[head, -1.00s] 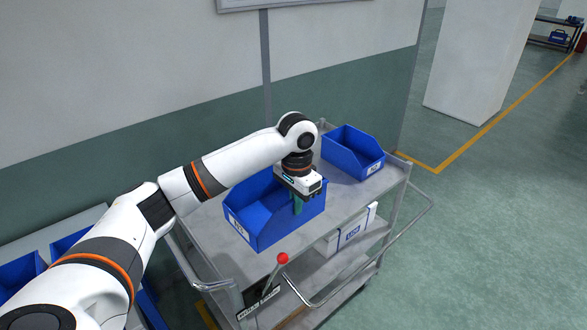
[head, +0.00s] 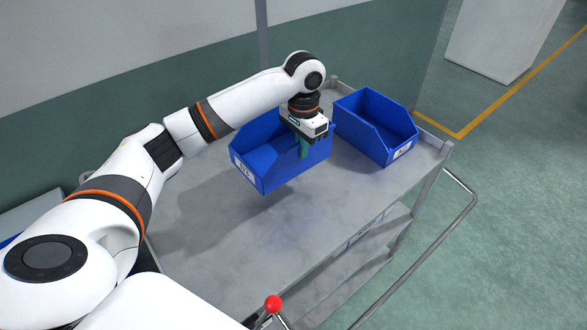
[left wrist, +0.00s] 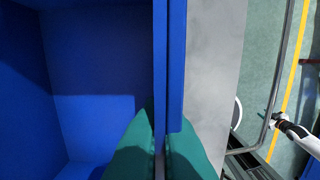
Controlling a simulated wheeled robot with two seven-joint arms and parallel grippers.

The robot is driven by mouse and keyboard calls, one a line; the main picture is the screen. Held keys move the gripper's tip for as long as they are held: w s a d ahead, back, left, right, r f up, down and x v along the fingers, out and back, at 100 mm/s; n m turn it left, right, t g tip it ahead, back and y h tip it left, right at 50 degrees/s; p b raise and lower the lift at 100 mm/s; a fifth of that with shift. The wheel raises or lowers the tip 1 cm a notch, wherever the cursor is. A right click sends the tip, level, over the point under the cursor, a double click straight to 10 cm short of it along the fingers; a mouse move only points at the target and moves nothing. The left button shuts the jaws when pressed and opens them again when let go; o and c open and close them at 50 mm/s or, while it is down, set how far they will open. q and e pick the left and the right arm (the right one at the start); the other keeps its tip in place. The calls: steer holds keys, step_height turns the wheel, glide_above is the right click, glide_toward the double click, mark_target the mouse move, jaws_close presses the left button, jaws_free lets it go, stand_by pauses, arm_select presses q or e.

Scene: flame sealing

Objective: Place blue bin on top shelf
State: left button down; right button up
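A blue bin with a white label (head: 262,160) is at the top shelf of the grey metal cart (head: 235,250). A shadow lies on the shelf beside and below it, and I cannot tell whether its base touches the shelf. My left gripper (head: 304,148) points down at the bin's right side wall. In the left wrist view its green fingers (left wrist: 160,150) straddle the blue wall (left wrist: 160,60) and are shut on it. A white arm end, likely my right one (left wrist: 275,120), shows small at the right edge of that view; its finger state is unclear.
A second blue bin (head: 375,125) stands on the top shelf to the right, close to the held bin. The shelf's near part is clear. A cart handle rail (head: 440,225) and a red knob (head: 273,303) are nearer. A wall stands behind.

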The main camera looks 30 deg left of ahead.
mark_target(301, 172)
arm_select(q)
step_height(301, 172, down, 5)
steer(key=shift+f+p, duration=0.2)
steer(key=shift+p, duration=0.5)
step_height(301, 172, down, 4)
steer(key=shift+f+p, duration=0.25)
steer(key=shift+p, duration=0.2)
steer(key=shift+f, duration=0.15)
steer(key=c, duration=1.6)
jaws_free()
steer(key=shift+c, duration=0.2)
